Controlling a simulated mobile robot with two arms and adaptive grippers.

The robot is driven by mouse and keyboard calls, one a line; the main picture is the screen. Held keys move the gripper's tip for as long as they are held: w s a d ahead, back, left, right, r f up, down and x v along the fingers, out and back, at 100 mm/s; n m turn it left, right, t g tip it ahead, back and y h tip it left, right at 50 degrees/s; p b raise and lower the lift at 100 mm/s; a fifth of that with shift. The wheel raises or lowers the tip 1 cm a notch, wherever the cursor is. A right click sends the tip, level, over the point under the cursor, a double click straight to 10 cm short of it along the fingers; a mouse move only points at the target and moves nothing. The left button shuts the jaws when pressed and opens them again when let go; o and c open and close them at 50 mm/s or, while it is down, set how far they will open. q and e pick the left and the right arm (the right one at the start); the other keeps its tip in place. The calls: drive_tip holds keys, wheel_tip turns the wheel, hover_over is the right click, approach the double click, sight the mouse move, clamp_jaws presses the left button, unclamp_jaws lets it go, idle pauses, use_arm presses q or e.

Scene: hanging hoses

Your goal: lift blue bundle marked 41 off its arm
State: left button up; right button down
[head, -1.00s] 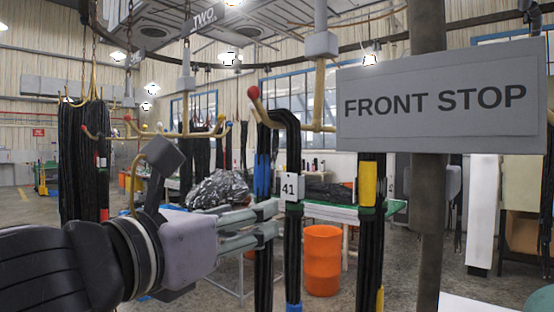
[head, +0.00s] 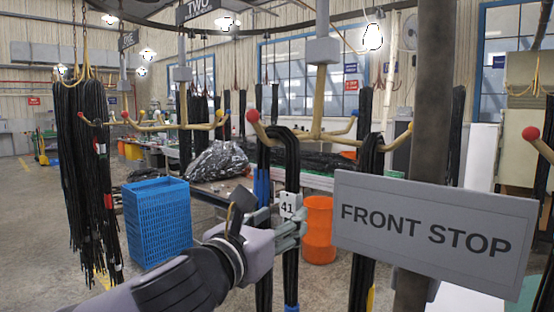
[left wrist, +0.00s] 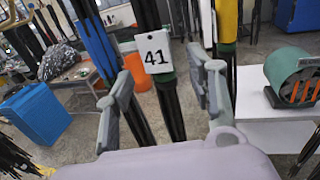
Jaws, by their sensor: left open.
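The bundle marked 41 (head: 291,168) is a loop of black hoses with a blue band (left wrist: 92,38) on one strand and a white 41 tag (head: 289,205) on the other. It hangs over a yellow arm with a red ball tip (head: 252,116). My left gripper (head: 298,222) is at the bundle just below the tag. In the left wrist view, its two fingers (left wrist: 168,78) are open, with the tag and hose strands showing between them. I cannot tell whether the fingers touch the hoses. My right gripper is not in view.
The grey FRONT STOP sign (head: 430,232) and its post stand close on the right. Another black bundle (head: 364,190) hangs right of bundle 41. A blue crate (head: 158,222) is at left, an orange drum (head: 318,230) behind. More hoses (head: 85,170) hang at far left.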

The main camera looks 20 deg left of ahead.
sight(289, 213)
use_arm(q)
drive_tip(key=w, duration=0.2)
drive_tip(key=w+p, duration=0.1)
drive_tip(key=w, duration=0.2)
drive_tip(key=shift+w+d+f+p, duration=0.3)
drive_tip(key=shift+w+d+p, duration=0.05)
drive_tip(key=shift+d+p, duration=0.05)
drive_tip(key=shift+w, duration=0.25)
drive_tip(key=shift+s, duration=0.1)
drive_tip(key=shift+c, duration=0.2)
drive_tip(key=shift+c, duration=0.8)
clamp_jaws()
drive_tip(key=shift+r, duration=0.2)
